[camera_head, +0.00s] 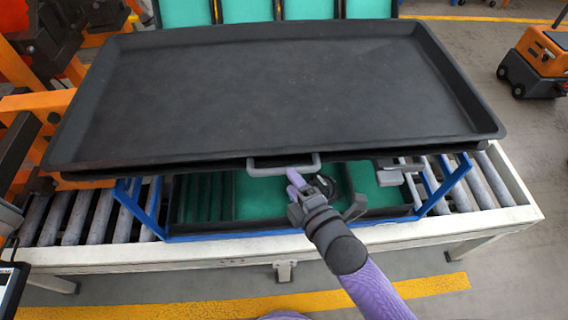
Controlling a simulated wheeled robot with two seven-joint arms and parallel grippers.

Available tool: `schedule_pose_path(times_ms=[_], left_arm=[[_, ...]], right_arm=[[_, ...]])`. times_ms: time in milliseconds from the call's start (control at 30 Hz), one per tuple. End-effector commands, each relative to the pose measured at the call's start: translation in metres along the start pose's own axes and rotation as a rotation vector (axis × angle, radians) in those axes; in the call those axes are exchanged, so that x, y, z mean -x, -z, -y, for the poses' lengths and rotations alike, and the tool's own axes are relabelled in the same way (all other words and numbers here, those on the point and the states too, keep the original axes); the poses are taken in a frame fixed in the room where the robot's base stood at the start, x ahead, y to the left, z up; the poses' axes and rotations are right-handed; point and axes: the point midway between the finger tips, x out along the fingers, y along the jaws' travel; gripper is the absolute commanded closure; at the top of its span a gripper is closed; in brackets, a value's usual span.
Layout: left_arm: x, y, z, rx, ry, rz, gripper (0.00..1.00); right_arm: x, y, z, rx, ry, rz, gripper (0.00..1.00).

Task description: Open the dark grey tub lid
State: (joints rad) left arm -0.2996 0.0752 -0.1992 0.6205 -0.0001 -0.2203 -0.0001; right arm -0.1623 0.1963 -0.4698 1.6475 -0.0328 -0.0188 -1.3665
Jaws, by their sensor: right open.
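The dark grey tub lid (285,85) is a wide, shallow, tray-like panel with raised edges. It lies across the top of a blue frame (152,205), and green panels show below its front edge. A light grey handle (284,166) sits at the middle of the lid's front edge. My right gripper (325,188) is open and empty, just below and slightly right of the handle, in front of the frame. I cannot tell whether a finger touches the handle. My left gripper is out of view.
The frame stands on a roller conveyor (88,215) with a white rail. Orange machinery (40,110) stands close at the left. Green panels (250,10) stand behind the lid. An orange wheeled cart (540,60) is at the far right.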

Motion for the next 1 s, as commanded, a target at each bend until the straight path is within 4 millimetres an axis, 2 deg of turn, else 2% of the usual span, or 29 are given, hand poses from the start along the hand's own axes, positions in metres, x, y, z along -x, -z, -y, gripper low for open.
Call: schedule_pose_path(times_ms=[100,200,333,567,667,800,867,1000], left_arm=[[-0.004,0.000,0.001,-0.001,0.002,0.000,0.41],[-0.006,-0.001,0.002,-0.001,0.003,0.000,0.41],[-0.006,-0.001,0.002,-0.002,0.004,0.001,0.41],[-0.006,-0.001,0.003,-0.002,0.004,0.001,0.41],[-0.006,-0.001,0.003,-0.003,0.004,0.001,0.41],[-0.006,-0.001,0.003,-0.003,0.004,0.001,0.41],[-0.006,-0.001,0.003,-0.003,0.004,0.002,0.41],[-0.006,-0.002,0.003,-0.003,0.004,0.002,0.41]], right_arm=[[-0.025,0.000,0.001,-0.001,-0.001,0.001,0.42],[-0.038,-0.001,0.001,-0.003,0.000,0.001,0.42],[-0.046,0.000,0.001,-0.003,0.002,0.001,0.42],[-0.047,0.000,0.001,-0.003,0.003,0.001,0.42],[-0.047,0.000,0.001,-0.003,0.003,0.001,0.59],[-0.047,-0.001,0.001,-0.004,0.003,0.001,0.88],[-0.047,-0.001,0.001,-0.004,0.003,0.001,1.00],[-0.046,-0.001,0.001,-0.004,0.003,0.001,1.00]])
